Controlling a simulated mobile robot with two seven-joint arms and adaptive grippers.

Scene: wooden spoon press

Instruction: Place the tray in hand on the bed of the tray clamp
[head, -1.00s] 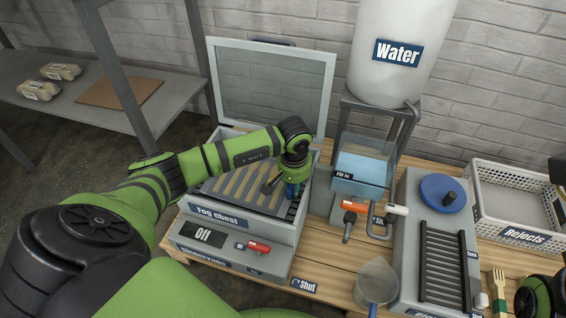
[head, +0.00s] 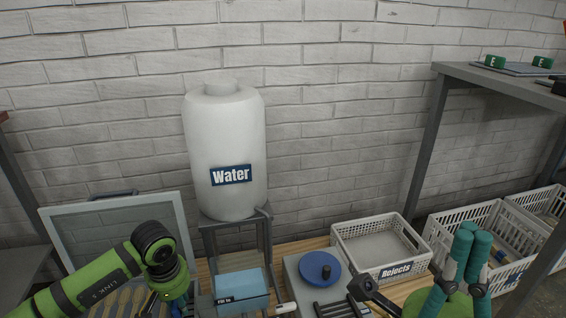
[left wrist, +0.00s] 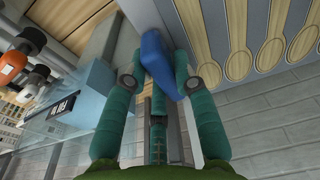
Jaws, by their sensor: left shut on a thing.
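My left gripper (head: 176,298) is low at the left in the head view. In the left wrist view its teal fingers (left wrist: 160,75) are shut on a blue grip (left wrist: 157,60). The tray (left wrist: 240,40) beside it holds several pale wooden spoons in grey slots. In the head view only a striped part of the tray (head: 128,302) shows, in front of the open glass lid; the frame edge cuts it off. My right gripper (head: 466,262) points up at the lower right; its finger gap is unclear. I cannot identify the tray clamp in these frames.
The glass lid (head: 120,235) stands raised behind my left gripper. A water tank (head: 225,150) on a stand, a light blue box (head: 240,285), a station with a blue disc (head: 320,268) and a Rejects basket (head: 380,248) stand to the right. A shelf (head: 500,80) overhangs the right side.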

